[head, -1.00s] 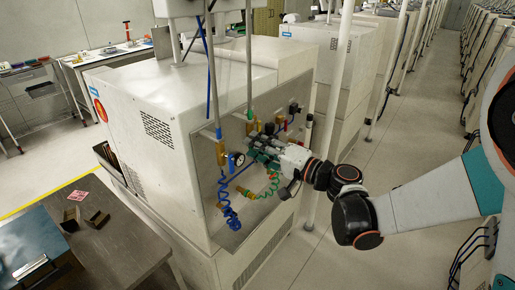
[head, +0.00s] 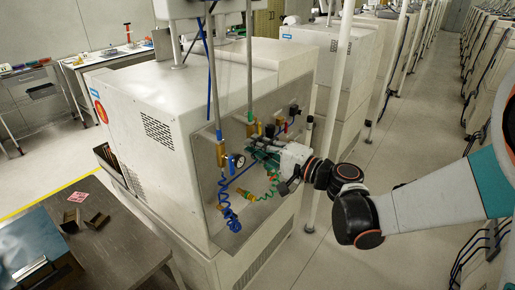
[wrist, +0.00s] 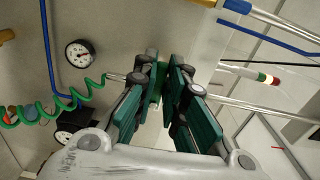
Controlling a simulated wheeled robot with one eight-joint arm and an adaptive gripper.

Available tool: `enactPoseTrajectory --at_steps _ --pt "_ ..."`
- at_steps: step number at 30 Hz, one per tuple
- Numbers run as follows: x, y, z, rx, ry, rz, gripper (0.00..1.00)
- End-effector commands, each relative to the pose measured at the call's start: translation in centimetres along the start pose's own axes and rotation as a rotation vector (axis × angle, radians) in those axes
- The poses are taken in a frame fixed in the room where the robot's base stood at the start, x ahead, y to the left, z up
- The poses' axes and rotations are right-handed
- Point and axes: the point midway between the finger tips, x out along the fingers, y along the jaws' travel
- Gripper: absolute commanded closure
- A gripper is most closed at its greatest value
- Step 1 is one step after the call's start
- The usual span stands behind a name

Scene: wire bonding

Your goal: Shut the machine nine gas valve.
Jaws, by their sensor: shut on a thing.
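The machine's side panel (head: 215,165) carries brass fittings, gauges and coiled hoses. My gripper (head: 256,148) reaches in from the right to the fittings in the middle of this panel. In the wrist view my gripper (wrist: 162,78) has its two green-padded fingers close together at the tips, shut on the gas valve's handle. The handle is almost wholly hidden between the fingers, so its angle cannot be told. A green coiled hose (wrist: 70,104) runs up to the left finger in that view.
A blue coiled hose (head: 228,205) and a round gauge (head: 237,160) are left of my gripper. In the wrist view a white-faced gauge (wrist: 79,53) is close by on the left. A white pole (head: 338,80) stands just behind my wrist. The aisle floor (head: 405,150) is clear.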

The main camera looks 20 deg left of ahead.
Motion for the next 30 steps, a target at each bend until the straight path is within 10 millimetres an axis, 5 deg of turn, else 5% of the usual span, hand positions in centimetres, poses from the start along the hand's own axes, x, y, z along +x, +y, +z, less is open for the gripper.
enactPoseTrajectory --at_steps 11,12,15,25,30 --pt "0.0 -0.1 0.0 0.041 0.001 0.0 1.0" --pt "0.0 -0.1 0.0 0.041 0.001 0.0 0.84" --pt "0.0 -0.1 0.0 0.04 0.001 0.0 0.68" --pt "-0.1 -0.1 0.0 0.039 0.001 0.0 0.68" --pt "-1.8 -0.1 -0.1 0.039 0.003 0.0 0.68"
